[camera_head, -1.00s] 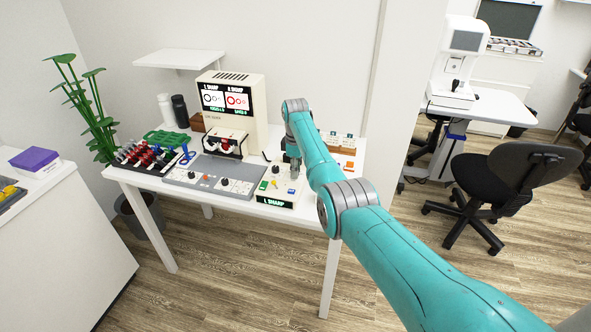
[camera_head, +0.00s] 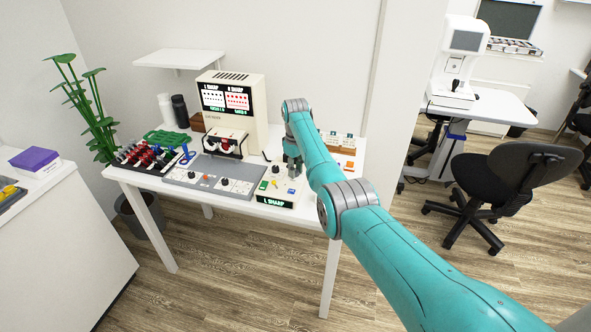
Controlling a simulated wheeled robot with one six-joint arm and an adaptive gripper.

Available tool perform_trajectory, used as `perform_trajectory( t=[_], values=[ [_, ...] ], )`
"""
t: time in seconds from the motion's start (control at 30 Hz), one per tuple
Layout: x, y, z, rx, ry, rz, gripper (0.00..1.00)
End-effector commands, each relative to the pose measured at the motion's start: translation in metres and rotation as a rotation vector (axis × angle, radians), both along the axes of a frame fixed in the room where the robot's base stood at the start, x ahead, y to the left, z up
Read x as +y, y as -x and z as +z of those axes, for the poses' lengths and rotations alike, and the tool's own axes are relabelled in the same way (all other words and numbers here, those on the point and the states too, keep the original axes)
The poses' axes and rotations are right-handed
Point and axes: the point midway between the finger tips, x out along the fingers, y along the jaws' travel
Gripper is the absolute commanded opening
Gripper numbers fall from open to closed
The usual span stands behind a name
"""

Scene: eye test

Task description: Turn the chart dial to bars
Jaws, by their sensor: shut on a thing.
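My gripper (camera_head: 293,168) points down at the back right of the small cream control box (camera_head: 283,199). It is shut on the chart dial there, and the fingers hide the dial and its markings. The box's front display reads "L SHARP" in green. The cream chart unit (camera_head: 249,120) stands behind, to the left. Its screen (camera_head: 226,97) has a white left panel with rows of small black marks and a red-marked right panel. The marks are too small to name.
A grey panel with knobs (camera_head: 210,181) lies left of the control box. A rack of red, black and white pieces (camera_head: 147,158) and a green tray (camera_head: 166,138) are farther left. A wooden-fronted box (camera_head: 338,150) stands close behind my arm on the white table.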

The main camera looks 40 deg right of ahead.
Motion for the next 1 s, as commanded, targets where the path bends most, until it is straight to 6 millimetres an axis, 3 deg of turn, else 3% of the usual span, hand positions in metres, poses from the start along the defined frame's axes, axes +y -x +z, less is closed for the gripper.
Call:
perform_trajectory(
  t=[1.0],
  values=[
    [0.0007, -0.0004, 0.0002, -0.001, 0.000, -0.963, 0.00]
  ],
)
